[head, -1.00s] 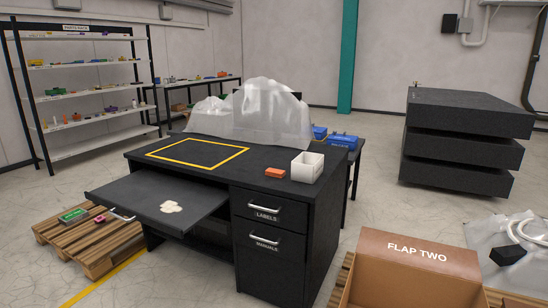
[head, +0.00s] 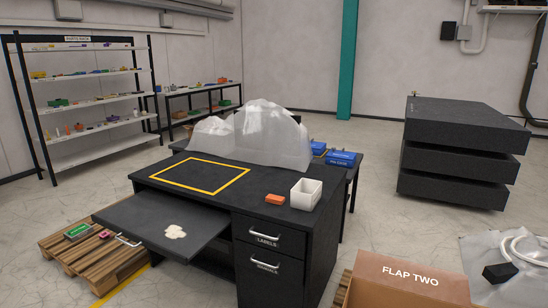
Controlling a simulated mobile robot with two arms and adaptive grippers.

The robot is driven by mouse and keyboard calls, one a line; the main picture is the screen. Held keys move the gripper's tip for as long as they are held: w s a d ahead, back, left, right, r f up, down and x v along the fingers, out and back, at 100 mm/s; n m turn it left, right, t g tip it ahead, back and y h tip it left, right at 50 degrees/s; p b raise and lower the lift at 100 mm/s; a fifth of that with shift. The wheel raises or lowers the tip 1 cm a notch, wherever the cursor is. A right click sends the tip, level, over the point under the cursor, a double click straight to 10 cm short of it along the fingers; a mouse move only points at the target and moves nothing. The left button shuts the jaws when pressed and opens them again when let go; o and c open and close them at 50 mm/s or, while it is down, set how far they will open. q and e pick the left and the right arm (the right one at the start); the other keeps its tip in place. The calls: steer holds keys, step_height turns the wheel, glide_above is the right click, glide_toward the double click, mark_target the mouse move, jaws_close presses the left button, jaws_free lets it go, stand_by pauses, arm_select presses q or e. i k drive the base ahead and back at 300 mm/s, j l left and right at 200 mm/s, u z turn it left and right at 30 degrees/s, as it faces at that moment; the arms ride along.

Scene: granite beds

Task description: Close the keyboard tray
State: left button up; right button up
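The keyboard tray (head: 150,222) is a dark flat board pulled out from the left front of the black desk (head: 265,218). A silver handle (head: 128,240) sits on its front edge. A pale, cross-shaped flat item (head: 174,232) lies on the tray's top. Neither of my grippers shows in the head view.
A pallet (head: 88,262) with small green and pink items stands left of the desk, close to the tray's outer edge. An orange block (head: 274,199) and a white box (head: 306,194) sit on the desktop. A cardboard box (head: 405,285) stands at the front right.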

mark_target(176, 229)
steer(key=i+j, duration=0.45)
steer(key=i, duration=0.15)
steer(key=i+j+z, duration=0.1)
steer(key=i+j, duration=0.35)
steer(key=i, duration=0.1)
